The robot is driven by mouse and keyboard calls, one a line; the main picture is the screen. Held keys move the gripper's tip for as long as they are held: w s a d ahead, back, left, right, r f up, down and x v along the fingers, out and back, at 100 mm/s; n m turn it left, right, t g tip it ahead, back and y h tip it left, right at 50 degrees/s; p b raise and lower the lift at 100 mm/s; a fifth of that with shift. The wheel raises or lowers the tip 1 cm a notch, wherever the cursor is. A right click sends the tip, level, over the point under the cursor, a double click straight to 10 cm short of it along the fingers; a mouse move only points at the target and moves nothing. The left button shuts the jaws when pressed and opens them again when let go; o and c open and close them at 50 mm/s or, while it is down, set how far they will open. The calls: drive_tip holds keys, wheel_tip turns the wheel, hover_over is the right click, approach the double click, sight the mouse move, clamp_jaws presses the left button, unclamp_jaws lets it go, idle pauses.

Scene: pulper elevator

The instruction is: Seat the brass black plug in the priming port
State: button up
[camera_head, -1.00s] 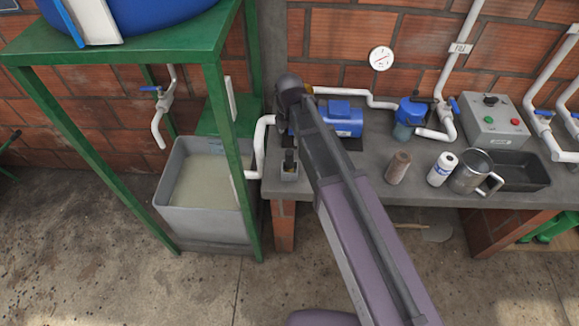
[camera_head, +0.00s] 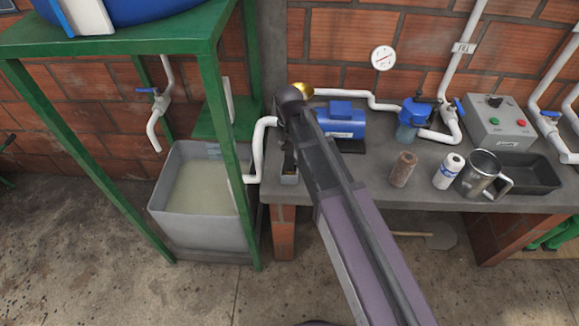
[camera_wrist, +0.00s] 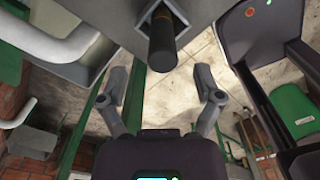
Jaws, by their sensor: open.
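The black plug (camera_wrist: 163,48) shows in the wrist view as a dark cylinder with a brassy part at its far end, inside a grey holder. The small grey holder (camera_head: 289,179) stands at the bench's front left corner in the head view. My gripper (camera_wrist: 158,80) is open and empty, with its fingertips apart and the plug's end just beyond the gap between them. A round brass fitting (camera_head: 303,89) shows behind my arm beside the blue pump (camera_head: 341,120). I cannot tell for sure whether it is the priming port.
The grey bench (camera_head: 345,183) holds a brown cylinder (camera_head: 403,170), white bottle (camera_head: 448,171), metal mug (camera_head: 479,172), black tray (camera_head: 531,174) and control box (camera_head: 500,122). A green frame (camera_head: 229,150) and water tank (camera_head: 192,225) stand left. White pipes run behind.

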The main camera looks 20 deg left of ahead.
sight(289, 165)
drive_tip(key=shift+s+d+f+b, duration=0.1)
drive_tip(key=shift+f+b, duration=2.5)
drive_tip(key=shift+b, duration=0.05)
clamp_jaws()
